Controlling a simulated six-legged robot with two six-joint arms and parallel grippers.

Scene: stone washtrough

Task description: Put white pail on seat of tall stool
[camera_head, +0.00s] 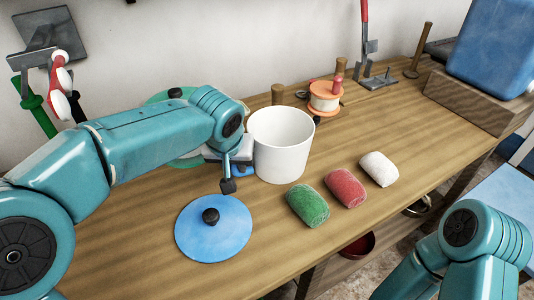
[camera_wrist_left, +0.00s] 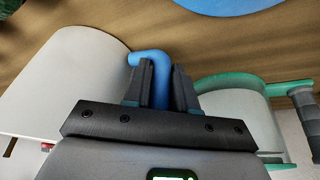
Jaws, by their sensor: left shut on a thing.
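The white pail (camera_head: 281,145) stands upright at the middle of the wooden bench; whether its base touches the top I cannot tell. My left gripper (camera_head: 240,163) is at its left side. In the left wrist view the jaws (camera_wrist_left: 161,85) are shut on the pail's blue handle (camera_wrist_left: 150,58), with the white wall (camera_wrist_left: 60,80) to the left. My right arm shows at the lower right, its gripper out of view. A pale blue flat surface (camera_head: 503,205) lies beyond the bench at the right; I cannot tell whether it is the tall stool's seat.
A blue lid (camera_head: 213,238) with a black knob lies in front of the pail. Green (camera_head: 307,205), red (camera_head: 346,187) and white (camera_head: 379,169) rolls lie to its right. A spool (camera_head: 324,100) stands behind. A blue box (camera_head: 493,45) sits at the back right.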

